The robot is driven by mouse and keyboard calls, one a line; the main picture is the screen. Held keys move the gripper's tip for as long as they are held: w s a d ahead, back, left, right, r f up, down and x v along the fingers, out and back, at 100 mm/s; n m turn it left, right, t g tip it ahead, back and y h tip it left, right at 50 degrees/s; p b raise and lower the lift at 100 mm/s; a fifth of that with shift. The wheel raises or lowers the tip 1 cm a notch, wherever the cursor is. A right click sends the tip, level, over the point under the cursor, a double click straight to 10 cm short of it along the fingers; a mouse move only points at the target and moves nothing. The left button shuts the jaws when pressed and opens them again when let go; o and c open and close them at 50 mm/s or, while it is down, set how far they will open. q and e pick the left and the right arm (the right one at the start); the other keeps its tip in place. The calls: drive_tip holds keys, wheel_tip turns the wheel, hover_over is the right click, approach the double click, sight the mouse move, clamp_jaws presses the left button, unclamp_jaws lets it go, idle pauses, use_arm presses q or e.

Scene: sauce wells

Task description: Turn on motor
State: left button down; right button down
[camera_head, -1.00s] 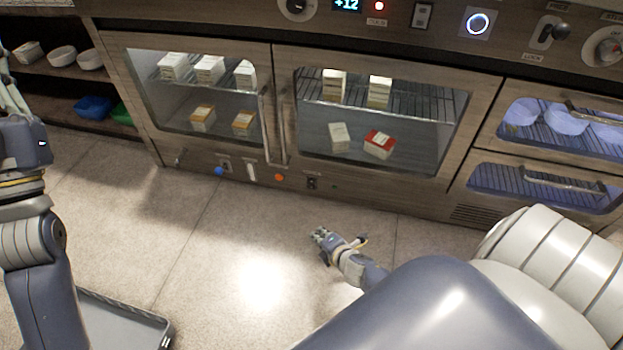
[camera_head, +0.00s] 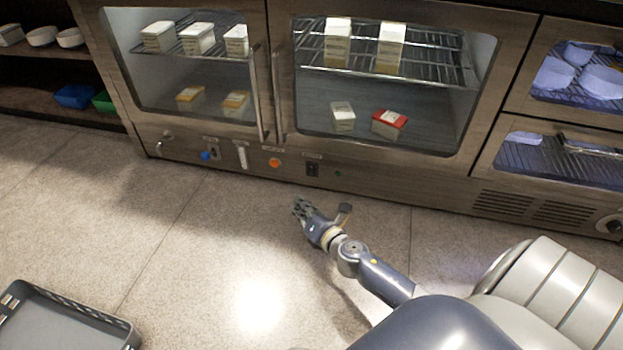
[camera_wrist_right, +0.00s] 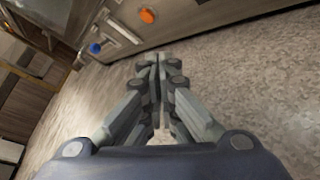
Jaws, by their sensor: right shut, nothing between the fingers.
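The lower control strip of the steel cabinet carries a black rocker switch (camera_head: 312,170) with a small green light (camera_head: 338,173) to its right. Its label is too small to read, so I cannot tell which control is the motor's. An orange round button (camera_head: 274,163) sits left of it and also shows in the wrist view (camera_wrist_right: 147,15). My right gripper (camera_head: 300,207) is shut and empty, over the floor in front of the strip, apart from it. In the wrist view its fingertips (camera_wrist_right: 158,62) meet. My left gripper is out of view.
A blue knob (camera_head: 206,155) and a white lever (camera_head: 242,157) are further left on the strip. Glass doors with vertical handles (camera_head: 277,95) stand above, with cartons inside. A grey tray (camera_head: 75,302) lies at lower left. The floor before the cabinet is clear.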

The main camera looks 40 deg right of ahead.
sight(312, 171)
drive_tip(key=w+d+b, duration=0.1)
drive_tip(key=w+d, duration=0.1)
drive_tip(key=w+d+f, duration=0.1)
drive_tip(key=w+d, duration=0.1)
drive_tip(key=d, duration=0.1)
drive_tip(key=shift+w+b, duration=0.2)
drive_tip(key=shift+b, duration=0.2)
drive_tip(key=shift+w+d, duration=0.6)
drive_tip(key=shift+d, duration=0.2)
drive_tip(key=shift+w+d+f, duration=0.1)
drive_tip(key=shift+w+d, duration=0.05)
idle(0.7)
drive_tip(key=shift+w+d, duration=0.15)
drive_tip(key=shift+d, duration=0.05)
drive_tip(key=shift+w+d, duration=0.2)
drive_tip(key=shift+d, duration=0.05)
idle(0.7)
drive_tip(key=shift+s+a, duration=0.1)
drive_tip(key=shift+s+a, duration=0.4)
drive_tip(key=shift+a, duration=0.1)
